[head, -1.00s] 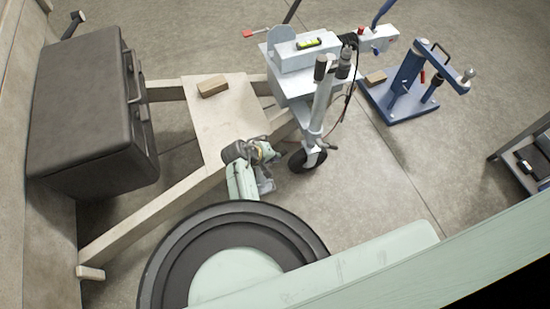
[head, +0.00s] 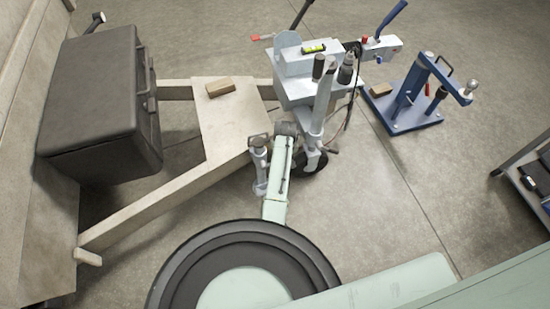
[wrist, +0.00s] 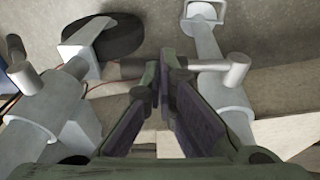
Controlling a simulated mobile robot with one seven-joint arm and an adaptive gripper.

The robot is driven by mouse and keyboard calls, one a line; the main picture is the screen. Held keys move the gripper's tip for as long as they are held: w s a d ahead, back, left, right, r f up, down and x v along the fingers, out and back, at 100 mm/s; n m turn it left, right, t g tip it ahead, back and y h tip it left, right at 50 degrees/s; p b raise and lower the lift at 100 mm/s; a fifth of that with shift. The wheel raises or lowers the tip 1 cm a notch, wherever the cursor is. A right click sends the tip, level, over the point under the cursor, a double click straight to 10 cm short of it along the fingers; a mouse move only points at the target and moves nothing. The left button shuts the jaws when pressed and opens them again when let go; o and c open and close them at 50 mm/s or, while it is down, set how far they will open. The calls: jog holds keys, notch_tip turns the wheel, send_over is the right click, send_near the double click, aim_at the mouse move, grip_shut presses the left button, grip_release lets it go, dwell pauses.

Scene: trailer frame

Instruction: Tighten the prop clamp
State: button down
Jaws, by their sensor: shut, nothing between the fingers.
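In the head view the grey prop (head: 260,172) stands upright beside the wooden-coloured trailer frame rail, with its clamp near the top. My arm reaches up just to its right and hides my fingers there. In the wrist view the prop (wrist: 205,42) runs down the right side, with a square foot at the top. A short cylindrical stub (wrist: 237,70) sticks out from the prop clamp (wrist: 232,104). A bar crosses behind my fingers at that height; whether they touch it, I cannot tell. My gripper (wrist: 164,72) is shut and empty, between the prop and the jockey wheel post.
The jockey wheel (wrist: 105,35) and its post with a side handle (wrist: 17,48) are close on the left in the wrist view. A black box (head: 100,100) sits on the frame at left. A blue stand (head: 408,108) is at right.

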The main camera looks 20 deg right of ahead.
jog(key=f+y+b, duration=0.1)
jog(key=f+b, duration=0.1)
jog(key=d+f+y+b, duration=0.1)
jog(key=y+b, duration=0.1)
jog(key=shift+w+d+f+y, duration=0.15)
jog(key=shift+f+y, duration=0.15)
jog(key=shift+f, duration=0.05)
jog(key=shift+a+f+m+y+b, duration=0.15)
jog(key=shift+f+y+b, duration=0.75)
jog(key=shift+b, duration=0.65)
jog(key=shift+a+f+m+y+b, duration=0.15)
jog(key=shift+f+y+b, duration=0.45)
jog(key=shift+f+b, duration=0.75)
jog(key=shift+r, duration=0.1)
jog(key=shift+r, duration=0.1)
